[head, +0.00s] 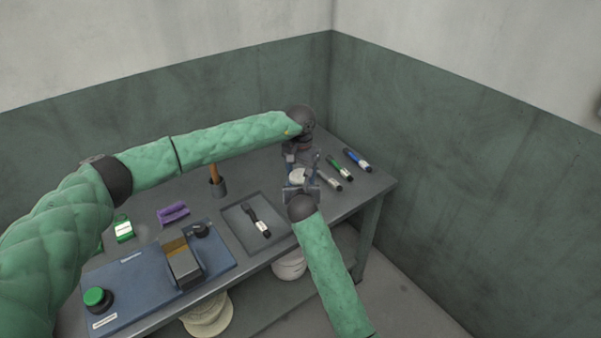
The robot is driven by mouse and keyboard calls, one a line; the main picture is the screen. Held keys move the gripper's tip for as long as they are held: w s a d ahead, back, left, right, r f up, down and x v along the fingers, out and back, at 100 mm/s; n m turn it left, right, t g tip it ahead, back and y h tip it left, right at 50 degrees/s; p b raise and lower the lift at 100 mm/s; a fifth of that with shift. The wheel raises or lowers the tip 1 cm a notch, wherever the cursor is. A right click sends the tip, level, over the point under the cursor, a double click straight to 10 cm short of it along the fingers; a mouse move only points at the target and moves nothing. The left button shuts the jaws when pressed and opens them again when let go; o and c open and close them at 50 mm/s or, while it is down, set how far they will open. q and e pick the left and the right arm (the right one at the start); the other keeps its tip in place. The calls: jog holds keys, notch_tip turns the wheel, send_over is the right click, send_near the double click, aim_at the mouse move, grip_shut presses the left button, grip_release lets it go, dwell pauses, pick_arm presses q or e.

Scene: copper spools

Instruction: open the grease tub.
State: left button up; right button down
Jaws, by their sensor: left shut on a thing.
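A small white round tub (297,176), which I take for the grease tub, is at the bench's right part, between my two grippers. It is partly hidden, and I cannot tell its lid from its body. My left gripper (294,162) reaches over from the far side and is shut on the tub. My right gripper (300,187) is at the near side, close against the tub. Its fingers are too small and covered to show whether they are open or shut.
Blue, green and grey markers (340,167) lie right of the grippers. A shallow tray (236,222) holds a dark tool. A blue panel (135,290) with a green button, a purple piece (173,214) and a brown handle in a dark holder (218,188) stand left. Walls close the back and right.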

pick_arm(q)
jog(key=n, duration=1.3)
jog(key=shift+n, duration=0.3)
jog(key=o, duration=1.1)
jog(key=shift+r, duration=0.1)
